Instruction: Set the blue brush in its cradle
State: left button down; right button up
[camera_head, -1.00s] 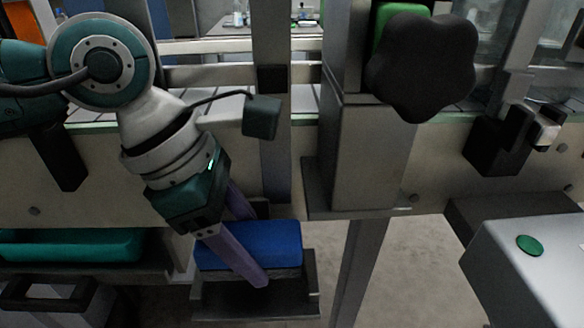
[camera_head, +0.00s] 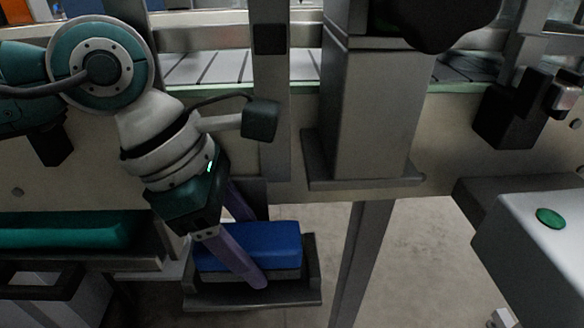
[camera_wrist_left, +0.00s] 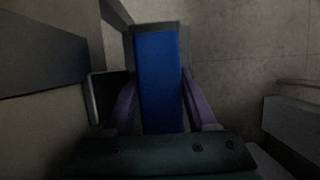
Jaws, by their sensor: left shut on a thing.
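The blue brush (camera_head: 268,244) is a blue block with a dark lower part. It lies in or just over its cradle (camera_head: 252,298), a dark grey tray with a raised side wall at the right. My left gripper (camera_head: 252,268) has its purple fingers on either side of the brush and is shut on it. In the left wrist view the brush (camera_wrist_left: 159,80) lies lengthwise between the two fingers (camera_wrist_left: 158,105). Whether the brush's underside rests on the cradle floor is hidden. My right gripper is not in view.
A teal tray (camera_head: 65,230) stands on a shelf at the left. A grey post (camera_head: 372,110) with a flange stands to the right of the cradle. A grey box with a green button (camera_head: 550,218) is at the right. A slatted conveyor (camera_head: 225,68) runs behind.

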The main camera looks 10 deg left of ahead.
pick_arm(q)
jog(key=shift+f, duration=0.15)
jog(key=shift+c, duration=0.6)
grip_release()
